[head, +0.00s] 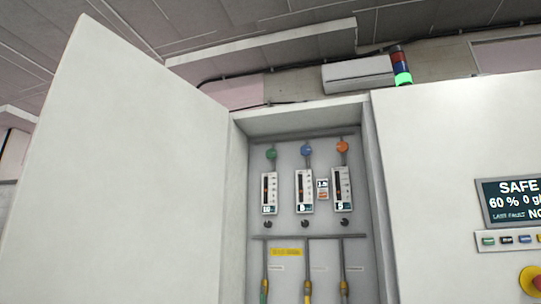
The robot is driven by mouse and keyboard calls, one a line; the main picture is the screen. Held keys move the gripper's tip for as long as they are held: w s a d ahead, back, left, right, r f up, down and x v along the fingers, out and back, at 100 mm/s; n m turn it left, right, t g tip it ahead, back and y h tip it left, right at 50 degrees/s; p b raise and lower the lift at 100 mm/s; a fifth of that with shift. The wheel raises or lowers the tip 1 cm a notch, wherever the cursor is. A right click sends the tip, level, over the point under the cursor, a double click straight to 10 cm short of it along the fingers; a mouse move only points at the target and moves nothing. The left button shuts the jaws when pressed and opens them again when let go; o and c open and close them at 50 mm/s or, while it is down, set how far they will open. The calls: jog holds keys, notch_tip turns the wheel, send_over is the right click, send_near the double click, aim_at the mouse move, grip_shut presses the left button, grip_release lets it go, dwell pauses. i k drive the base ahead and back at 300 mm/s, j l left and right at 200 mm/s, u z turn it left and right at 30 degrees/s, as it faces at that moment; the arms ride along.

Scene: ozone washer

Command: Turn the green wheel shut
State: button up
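An open white cabinet shows a grey back panel (285,226) in the head view. A round green-teal knob (271,153) sits at the upper left of this panel, above a white gauge (269,193). It looks like the green wheel, but it is too small to tell how far it is turned. A blue knob (306,150) and an orange knob (342,146) sit to its right, each above a similar gauge. My gripper is not in view.
The cabinet door (130,170) stands wide open at the left. A white cabinet front at the right carries a display (512,201) reading SAFE, a row of buttons (505,240) and a red knob on yellow (533,281). Pipes with yellowish fittings (308,291) run along the panel's bottom.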

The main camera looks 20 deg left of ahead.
aim_at(272, 154)
jog(key=i+j+u, duration=0.1)
jog(key=i+u, duration=0.65)
jog(key=i, duration=0.25)
jog(key=i+l+u, duration=0.25)
jog(key=i+u, duration=0.15)
jog(key=i, duration=0.1)
